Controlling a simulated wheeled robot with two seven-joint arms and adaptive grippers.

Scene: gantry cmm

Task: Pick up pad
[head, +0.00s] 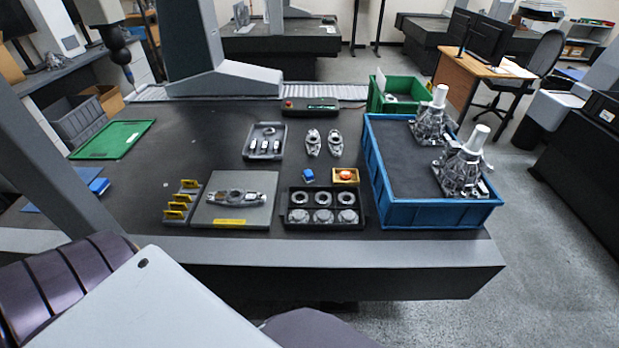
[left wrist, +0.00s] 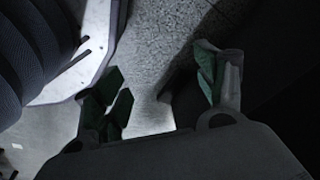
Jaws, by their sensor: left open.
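A flat blue piece (head: 98,186) also lies at the table's left side. My left gripper (left wrist: 160,78) shows in the left wrist view, its green-lined fingers spread wide with nothing between them. It points at grey floor, away from these objects. Neither gripper shows in the head view.
On the table (head: 215,128), a yellow tray (head: 346,184) holds an orange item. A black tray (head: 366,216) holds several round parts. A grey plate (head: 261,214) bears a metal part. A blue crate (head: 400,220) holds two castings. The left middle of the table is mostly clear.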

